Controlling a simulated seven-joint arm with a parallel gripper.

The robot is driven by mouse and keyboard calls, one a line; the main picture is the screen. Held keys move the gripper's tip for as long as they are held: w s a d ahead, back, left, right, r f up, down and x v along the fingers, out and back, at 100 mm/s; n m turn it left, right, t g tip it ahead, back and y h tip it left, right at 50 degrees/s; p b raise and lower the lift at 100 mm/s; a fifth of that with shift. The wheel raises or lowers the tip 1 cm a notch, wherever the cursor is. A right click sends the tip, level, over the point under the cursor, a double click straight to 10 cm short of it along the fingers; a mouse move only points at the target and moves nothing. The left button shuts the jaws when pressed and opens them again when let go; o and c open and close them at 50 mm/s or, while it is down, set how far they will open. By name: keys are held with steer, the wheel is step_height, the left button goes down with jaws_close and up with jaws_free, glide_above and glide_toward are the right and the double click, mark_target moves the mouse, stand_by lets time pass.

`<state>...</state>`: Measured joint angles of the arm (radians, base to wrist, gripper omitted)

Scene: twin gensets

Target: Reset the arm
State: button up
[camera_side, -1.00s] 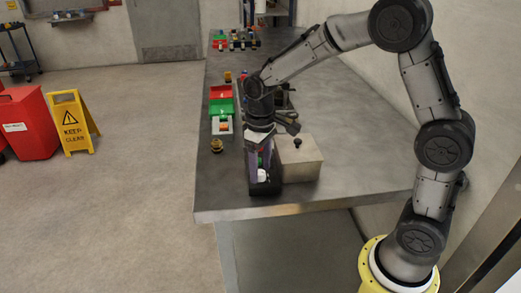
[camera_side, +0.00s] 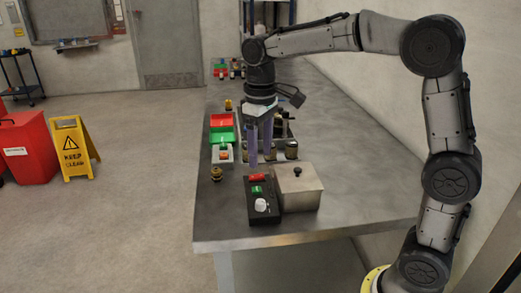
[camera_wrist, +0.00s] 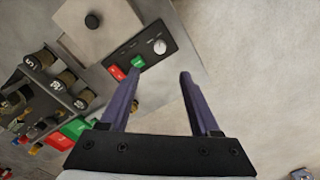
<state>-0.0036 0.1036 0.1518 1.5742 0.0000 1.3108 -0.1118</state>
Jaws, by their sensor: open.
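My gripper (camera_side: 260,158) is open and empty, pointing down above the steel table. Its two purple fingers also show in the wrist view (camera_wrist: 160,75), spread wide with bare surface between them. In the side view it hangs behind a black control box (camera_side: 263,212), which has a red button, a green button and a white knob. In the wrist view the box (camera_wrist: 138,50) lies beyond the fingertips. My fingers look apart from the box.
A metal box with a black knob (camera_side: 298,187) stands right of the control box. The table's front is clear.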

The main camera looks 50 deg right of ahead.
steer(key=s+r+t, duration=0.3)
steer(key=s+r, duration=0.3)
steer(key=s, duration=0.6)
steer(key=s+f+m+t, duration=0.1)
steer(key=s+f+t, duration=0.1)
steer(key=s+f, duration=0.5)
steer(key=s, duration=0.2)
steer(key=shift+s+f+t, duration=0.3)
steer(key=shift+s+f, duration=0.05)
steer(key=shift+s, duration=0.05)
